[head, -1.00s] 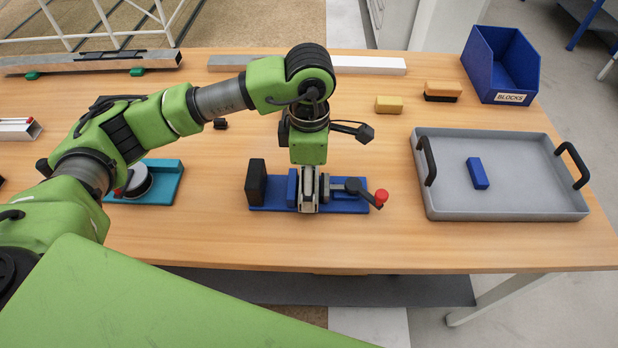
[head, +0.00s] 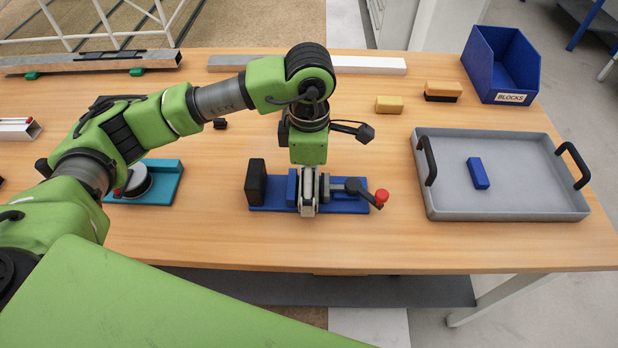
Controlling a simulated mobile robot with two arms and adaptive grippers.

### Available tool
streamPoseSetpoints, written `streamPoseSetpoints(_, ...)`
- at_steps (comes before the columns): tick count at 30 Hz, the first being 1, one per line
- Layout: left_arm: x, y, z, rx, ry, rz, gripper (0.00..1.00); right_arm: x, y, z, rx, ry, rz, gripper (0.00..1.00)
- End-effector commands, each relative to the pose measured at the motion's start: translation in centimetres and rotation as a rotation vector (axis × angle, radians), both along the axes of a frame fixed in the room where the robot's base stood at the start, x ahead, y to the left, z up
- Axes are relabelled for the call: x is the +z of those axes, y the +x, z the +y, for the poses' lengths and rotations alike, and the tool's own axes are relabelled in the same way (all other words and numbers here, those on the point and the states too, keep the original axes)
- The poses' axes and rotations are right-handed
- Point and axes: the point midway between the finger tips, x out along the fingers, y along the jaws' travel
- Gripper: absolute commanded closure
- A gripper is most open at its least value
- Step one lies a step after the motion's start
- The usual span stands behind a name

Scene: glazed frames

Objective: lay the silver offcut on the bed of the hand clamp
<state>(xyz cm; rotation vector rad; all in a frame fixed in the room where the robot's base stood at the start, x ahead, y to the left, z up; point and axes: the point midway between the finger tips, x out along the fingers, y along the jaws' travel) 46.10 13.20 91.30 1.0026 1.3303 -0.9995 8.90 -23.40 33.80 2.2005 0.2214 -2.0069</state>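The hand clamp (head: 340,207) has a blue base, a black block (head: 257,181) at its left end and a red-knobbed handle (head: 381,196) at its right. My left gripper (head: 309,206) points down over the middle of the clamp bed, between the blue jaw and the dark screw part. Its fingers hide much of the bed, and I cannot tell whether they are open or shut. I cannot make out the silver offcut for certain; it may be hidden at the fingers. My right gripper is not in view.
A grey tray (head: 500,205) with a blue block (head: 478,173) stands at the right. A long silver bar (head: 370,65) lies at the back. A teal fixture (head: 167,185) sits left of the clamp.

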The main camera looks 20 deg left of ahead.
Motion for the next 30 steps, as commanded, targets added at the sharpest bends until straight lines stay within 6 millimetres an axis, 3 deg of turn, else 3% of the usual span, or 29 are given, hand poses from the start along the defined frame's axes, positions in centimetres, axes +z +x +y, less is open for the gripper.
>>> streamPoseSetpoints(13, 0.8, 0.0, 0.0, 0.0, -0.001, -0.001, 0.11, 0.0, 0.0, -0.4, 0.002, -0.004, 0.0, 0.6)
streamPoseSetpoints(24, 8.2, 0.1, -0.1, 0.0, -0.001, -0.004, 0.11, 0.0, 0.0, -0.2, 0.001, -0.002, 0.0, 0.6)
streamPoseSetpoints(30, 11.1, 0.1, 0.0, 0.0, 0.001, -0.002, 0.11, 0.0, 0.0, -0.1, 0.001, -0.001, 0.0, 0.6)
